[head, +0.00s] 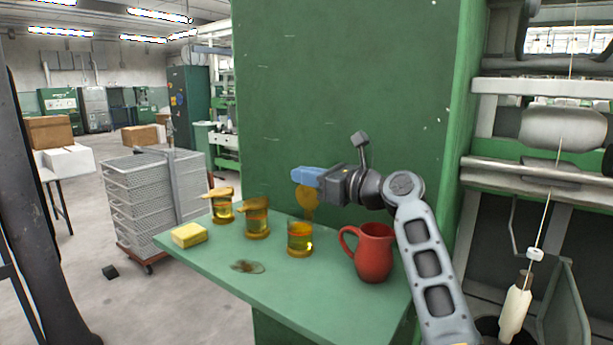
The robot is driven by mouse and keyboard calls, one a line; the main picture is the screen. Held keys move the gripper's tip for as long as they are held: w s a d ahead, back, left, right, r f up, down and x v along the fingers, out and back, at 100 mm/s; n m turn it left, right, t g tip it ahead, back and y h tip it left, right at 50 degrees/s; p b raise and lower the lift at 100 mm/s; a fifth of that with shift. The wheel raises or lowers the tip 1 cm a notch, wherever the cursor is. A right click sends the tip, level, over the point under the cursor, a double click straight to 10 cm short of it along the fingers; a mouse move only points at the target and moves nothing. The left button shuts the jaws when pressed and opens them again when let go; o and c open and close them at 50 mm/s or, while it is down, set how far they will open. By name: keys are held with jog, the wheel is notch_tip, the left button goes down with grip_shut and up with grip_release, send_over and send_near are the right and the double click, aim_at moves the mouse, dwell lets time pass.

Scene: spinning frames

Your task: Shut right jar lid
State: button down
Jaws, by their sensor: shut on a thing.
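The right jar (300,241) is amber glass and stands upright on the green table. Its yellow lid (307,203) stands raised and near upright at the back of the rim, so the mouth is uncovered. My gripper (303,174), with blue fingers, is at the top of this lid and shut on it. The fingers hide the lid's upper edge. The middle jar (257,222) and the left jar (222,209) have yellow lids lying across their tops.
A red jug (374,253) stands right of the right jar, close to my arm. A yellow sponge (189,235) lies at the table's left, and a dark stain (248,266) marks the front. A green panel (340,90) rises behind the table (290,292).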

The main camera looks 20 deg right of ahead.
jog(key=s+a+n, duration=0.1)
jog(key=n, duration=0.1)
jog(key=s+a+f+n+p, duration=0.1)
jog(key=n, duration=0.1)
jog(key=s+a+f+n+p, duration=0.1)
jog(key=n, duration=0.1)
jog(key=shift+a+f, duration=0.15)
jog(key=shift+a, duration=0.25)
jog(key=shift+a+f, duration=0.1)
jog(key=shift+f, duration=0.1)
dwell(0.5)
jog(key=c, duration=1.3)
grip_release()
jog(key=shift+r, duration=0.1)
